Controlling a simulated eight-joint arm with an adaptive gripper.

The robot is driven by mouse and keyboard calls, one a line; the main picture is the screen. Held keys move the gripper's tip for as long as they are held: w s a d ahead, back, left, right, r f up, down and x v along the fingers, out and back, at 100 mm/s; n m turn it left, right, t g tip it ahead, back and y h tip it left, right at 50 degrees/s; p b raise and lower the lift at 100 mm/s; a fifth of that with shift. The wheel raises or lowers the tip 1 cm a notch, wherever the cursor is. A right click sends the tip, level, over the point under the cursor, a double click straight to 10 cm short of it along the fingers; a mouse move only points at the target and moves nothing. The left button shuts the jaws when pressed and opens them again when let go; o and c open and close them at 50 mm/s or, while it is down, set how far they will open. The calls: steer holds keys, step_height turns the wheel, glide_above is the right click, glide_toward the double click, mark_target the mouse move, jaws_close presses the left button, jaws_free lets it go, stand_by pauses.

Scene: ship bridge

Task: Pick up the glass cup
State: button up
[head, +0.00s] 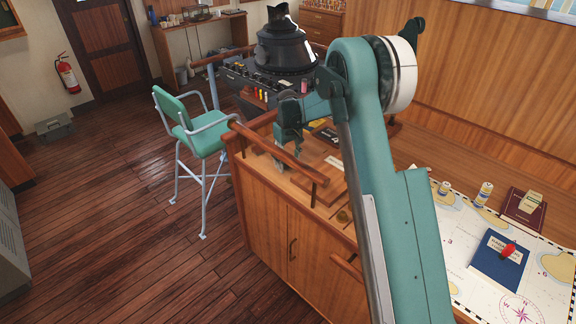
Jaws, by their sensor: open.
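My gripper (289,160) hangs over the wooden console counter, just behind the wooden handrail (262,142). It is pointed down with its fingers apart, and the tips are small and partly lost against the counter. I cannot make out a glass cup with certainty. It may be hidden by my gripper, the handrail or my arm, which covers the middle of the counter.
A black domed instrument (286,45) stands on a control panel behind my gripper. A chart (468,245) at right carries a blue book (498,262) with a red object on it. Small cylinders (484,194) stand near the chart's far edge. A green chair (190,125) stands left.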

steer(key=shift+f, duration=0.1)
stand_by(0.5)
steer(key=c, duration=1)
steer(key=shift+r, duration=5)
